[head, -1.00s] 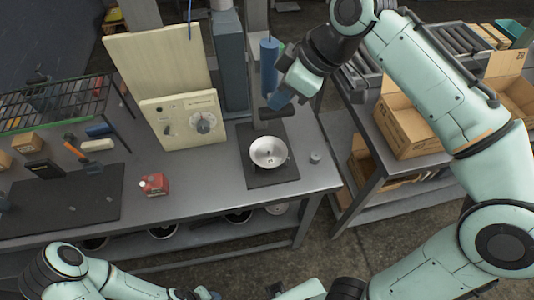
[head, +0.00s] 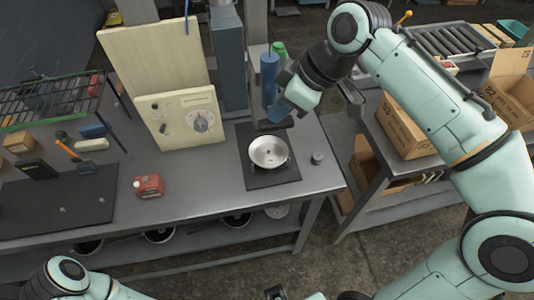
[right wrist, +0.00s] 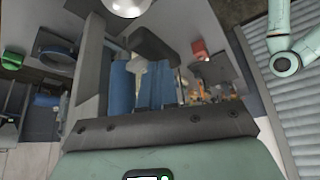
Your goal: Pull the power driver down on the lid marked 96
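The power driver (head: 270,75) is a blue upright cylinder on a grey column at the back of the bench, with a dark bar at its lower end. My right gripper (head: 277,116) is at that lower end; its two blue fingers (right wrist: 142,85) appear closed about the driver's dark part (right wrist: 155,45), though the contact is partly hidden. Below and in front, a round silver lid or dish (head: 268,151) lies on a dark plate (head: 258,181), with a gap under the driver. No number 96 is legible.
A cream panel with dials (head: 182,116) stands left of the driver. A red box (head: 148,186) and a small grey knob (head: 317,158) are on the bench (head: 205,185). Cardboard boxes (head: 402,130) stand at the right. A wire rack (head: 50,100) is at the left.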

